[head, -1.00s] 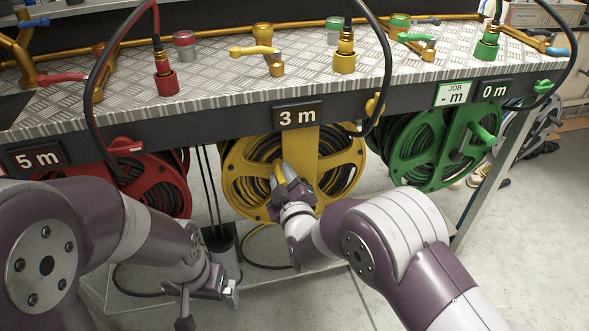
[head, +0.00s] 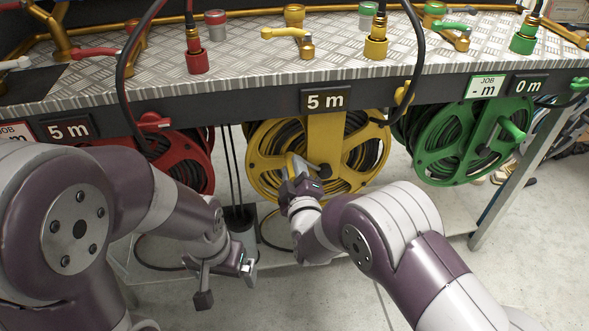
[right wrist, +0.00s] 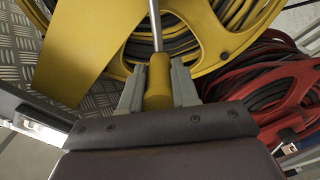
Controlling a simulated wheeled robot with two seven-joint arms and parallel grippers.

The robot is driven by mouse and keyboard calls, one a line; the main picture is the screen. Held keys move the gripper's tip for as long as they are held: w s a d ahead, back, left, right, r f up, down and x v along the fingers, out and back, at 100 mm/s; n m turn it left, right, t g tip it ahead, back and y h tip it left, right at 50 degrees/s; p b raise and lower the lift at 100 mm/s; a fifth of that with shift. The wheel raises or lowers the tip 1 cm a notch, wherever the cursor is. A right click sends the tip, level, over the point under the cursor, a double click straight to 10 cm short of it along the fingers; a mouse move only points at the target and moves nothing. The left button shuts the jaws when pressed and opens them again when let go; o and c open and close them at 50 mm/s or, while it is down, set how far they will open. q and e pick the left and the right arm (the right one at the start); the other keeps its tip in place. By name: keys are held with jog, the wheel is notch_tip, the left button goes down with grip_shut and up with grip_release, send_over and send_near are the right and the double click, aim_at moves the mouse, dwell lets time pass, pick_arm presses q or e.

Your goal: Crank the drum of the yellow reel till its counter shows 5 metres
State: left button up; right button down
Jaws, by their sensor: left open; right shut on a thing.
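The yellow reel (head: 376,150) hangs under the bench, with dark hose wound on its drum. Its counter (head: 325,100) above it shows 5 m. My right gripper (head: 295,178) is at the lower left of the reel's hub. In the right wrist view it is shut on the yellow crank handle (right wrist: 158,80), which sits between its two fingers on a metal rod. My left gripper (head: 228,282) is open and empty, low in front of the bench, left of the yellow reel and apart from it.
A red reel (head: 190,160) with a 5 m counter (head: 70,130) is at the left. A green reel (head: 440,150) with a 0 m counter (head: 528,84) is at the right. Black hoses loop over the bench edge. Taps and couplings stand on the bench top (head: 240,75).

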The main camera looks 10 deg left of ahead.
jog(key=shift+f, duration=0.1)
jog(key=c, duration=0.8)
grip_release()
jog(key=shift+c, duration=0.2)
jog(key=shift+s, duration=0.1)
jog(key=p+v, duration=0.4)
jog(key=v, duration=0.8)
jog(key=shift+s, duration=0.25)
jog(key=shift+d, duration=0.1)
